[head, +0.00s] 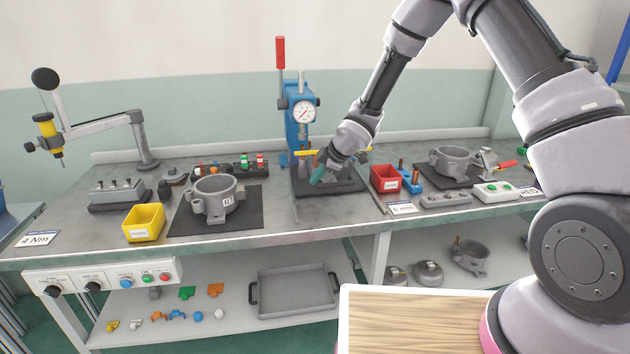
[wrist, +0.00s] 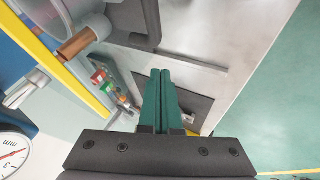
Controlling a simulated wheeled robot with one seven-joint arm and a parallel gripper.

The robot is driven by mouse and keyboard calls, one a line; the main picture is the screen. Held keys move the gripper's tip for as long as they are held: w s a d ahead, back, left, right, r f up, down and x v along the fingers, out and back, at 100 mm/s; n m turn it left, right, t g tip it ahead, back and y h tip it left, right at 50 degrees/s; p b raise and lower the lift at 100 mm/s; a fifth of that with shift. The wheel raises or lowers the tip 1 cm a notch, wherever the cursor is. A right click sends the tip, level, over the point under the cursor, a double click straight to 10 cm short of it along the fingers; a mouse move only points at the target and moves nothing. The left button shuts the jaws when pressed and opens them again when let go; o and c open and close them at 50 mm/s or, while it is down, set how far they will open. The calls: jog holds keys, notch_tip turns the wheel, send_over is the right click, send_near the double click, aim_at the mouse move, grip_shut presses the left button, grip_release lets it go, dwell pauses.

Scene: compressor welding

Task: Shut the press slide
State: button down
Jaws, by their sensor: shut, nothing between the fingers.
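The press (head: 300,112) is a blue column with a round dial gauge and a raised red-handled lever, at the back middle of the bench. The dial also shows in the wrist view (wrist: 12,150). A dark flat plate (head: 345,187) lies at the press's foot; I cannot tell how far its slide is out. My gripper (head: 318,177) is in front of the press, low over this plate, with its green fingers pointing down and left. In the wrist view the fingers (wrist: 164,98) are together and empty. My wrist hides part of the press's right side. Contact cannot be made out.
A ring-shaped housing (head: 217,196) on a black mat and a yellow bin (head: 144,223) stand left of the press. A red bin (head: 384,178) and a blue holder (head: 411,180) stand close on the right. The bench's front strip before the press is mostly clear.

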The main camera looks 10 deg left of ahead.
jog(key=s+d+r+m+t+h, duration=0.25)
jog(key=d+r+m, duration=0.25)
jog(key=d+r, duration=0.75)
jog(key=s+d+r+m+t+h, duration=0.1)
jog(key=s+d+r+m+h, duration=0.4)
jog(key=d+r, duration=0.75)
jog(key=s+d+r+m+y, duration=0.1)
jog(key=s+d+r+m, duration=0.1)
jog(key=s, duration=0.5)
jog(key=s+d+r+m+y, duration=0.1)
jog(key=s+d+r+m, duration=0.2)
jog(key=s+r+m, duration=0.2)
jog(key=s+d+r+m+y, duration=0.1)
jog(key=s+d+r+m, duration=0.2)
jog(key=s+m, duration=0.4)
jog(key=s+r, duration=0.1)
jog(key=s, duration=0.1)
jog(key=shift+s, duration=0.4)
jog(key=shift+g+y, duration=0.25)
